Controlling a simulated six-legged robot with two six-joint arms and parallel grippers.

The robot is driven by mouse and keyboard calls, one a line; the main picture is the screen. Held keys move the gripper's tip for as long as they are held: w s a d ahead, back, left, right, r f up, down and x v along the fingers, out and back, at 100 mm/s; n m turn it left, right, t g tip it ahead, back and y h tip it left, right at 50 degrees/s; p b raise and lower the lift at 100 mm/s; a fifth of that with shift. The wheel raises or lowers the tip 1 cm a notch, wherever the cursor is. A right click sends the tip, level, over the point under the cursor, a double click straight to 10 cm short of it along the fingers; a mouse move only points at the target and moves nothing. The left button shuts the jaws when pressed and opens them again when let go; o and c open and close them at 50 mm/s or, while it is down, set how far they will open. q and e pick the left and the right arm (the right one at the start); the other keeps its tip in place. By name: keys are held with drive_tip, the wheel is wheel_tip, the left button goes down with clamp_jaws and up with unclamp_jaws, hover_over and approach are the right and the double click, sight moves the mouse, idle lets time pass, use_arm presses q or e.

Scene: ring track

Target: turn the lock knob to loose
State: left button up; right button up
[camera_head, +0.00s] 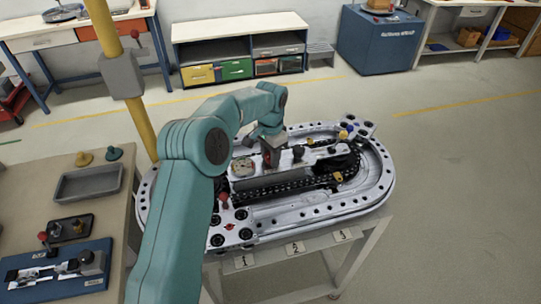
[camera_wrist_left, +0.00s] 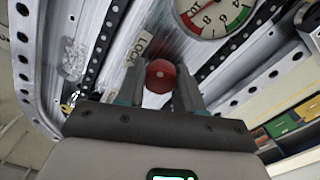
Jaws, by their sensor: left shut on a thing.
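The ring track (camera_head: 330,212) is a silver oval on a stand in the middle of the head view. My left gripper (camera_head: 270,158) reaches over its central plate, beside a round dial gauge (camera_head: 243,167). In the left wrist view my left gripper (camera_wrist_left: 160,85) is shut on the red lock knob (camera_wrist_left: 160,74), one finger on each side. A LOCK label (camera_wrist_left: 143,45) lies on the plate beside the knob. The knob's base and any pointer are hidden by the gripper. My right gripper is not in view.
A workbench (camera_head: 112,190) with a grey tray (camera_head: 88,183) and a blue fixture (camera_head: 60,272) stands at the left. A yellow post (camera_head: 140,125) rises behind my arm. A black chain (camera_head: 290,187) runs inside the track. Floor to the right is clear.

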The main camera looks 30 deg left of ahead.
use_arm(q)
drive_tip(key=n, duration=0.5)
drive_tip(key=shift+w+a+r+n, duration=0.1)
drive_tip(key=shift+r+n, duration=0.05)
drive_tip(key=shift+n, duration=0.15)
drive_tip(key=n+b, duration=0.1)
drive_tip(key=n, duration=0.4)
drive_tip(key=shift+a+r+n, duration=0.1)
drive_tip(key=shift+n, duration=0.5)
drive_tip(key=o, duration=0.8)
drive_tip(key=shift+o, duration=1.1)
